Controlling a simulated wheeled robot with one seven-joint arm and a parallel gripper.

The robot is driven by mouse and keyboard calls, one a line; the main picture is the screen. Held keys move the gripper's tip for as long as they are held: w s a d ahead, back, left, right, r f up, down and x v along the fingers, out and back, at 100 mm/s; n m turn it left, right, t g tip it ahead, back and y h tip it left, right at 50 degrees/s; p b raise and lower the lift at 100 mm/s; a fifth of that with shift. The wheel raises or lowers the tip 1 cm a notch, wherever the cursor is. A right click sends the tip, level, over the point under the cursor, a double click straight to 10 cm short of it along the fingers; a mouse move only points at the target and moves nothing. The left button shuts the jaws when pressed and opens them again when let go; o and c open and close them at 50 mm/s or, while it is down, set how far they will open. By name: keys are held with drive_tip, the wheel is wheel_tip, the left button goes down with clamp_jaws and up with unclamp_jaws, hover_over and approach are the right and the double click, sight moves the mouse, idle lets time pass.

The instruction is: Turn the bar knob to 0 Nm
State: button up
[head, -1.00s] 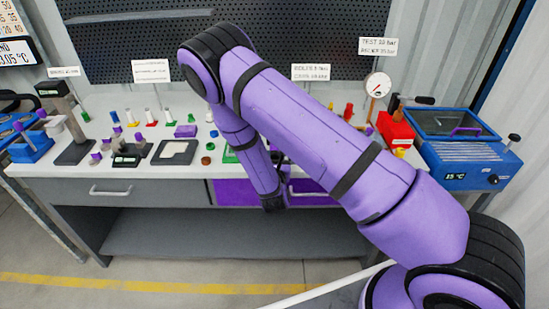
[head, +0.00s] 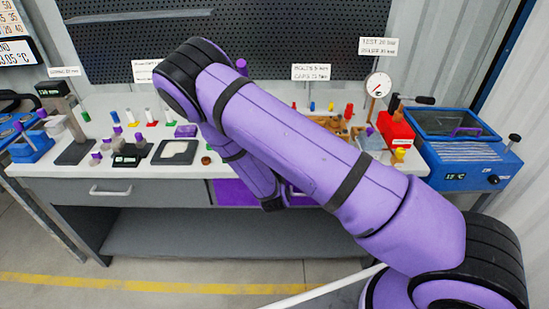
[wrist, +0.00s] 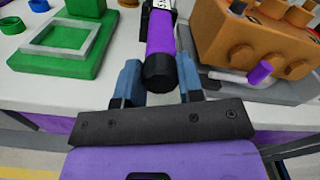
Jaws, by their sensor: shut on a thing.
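The bar knob (wrist: 161,38) is a purple cylinder with a black end cap, in the upper middle of the wrist view. It is the near end of a dark bar lying over the bench and pointing away from me. A white label with small markings on the bar is cut off at the top edge and cannot be read. My gripper (wrist: 159,62) has its two blue fingers on either side of the knob and is shut on it. The black cap sits between the fingers, nearest my palm. In the head view my arm hides the gripper and the knob.
An orange pump block (wrist: 255,40) on a grey base stands close right of the knob. A green fixture (wrist: 65,40) with a square frame is at left. A dial gauge (head: 378,85) and a blue bath (head: 465,150) stand at the bench's right. A sign (head: 312,72) stands behind.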

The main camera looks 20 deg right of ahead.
drive_tip(key=n, duration=0.5)
drive_tip(key=shift+a+n, duration=0.1)
drive_tip(key=shift+n, duration=0.2)
drive_tip(key=n, duration=0.4)
drive_tip(key=shift+f+n, duration=0.1)
drive_tip(key=shift+n, duration=0.2)
drive_tip(key=o, duration=0.9)
drive_tip(key=v, duration=1)
drive_tip(key=shift+s+a, duration=0.15)
drive_tip(key=shift+s, duration=0.25)
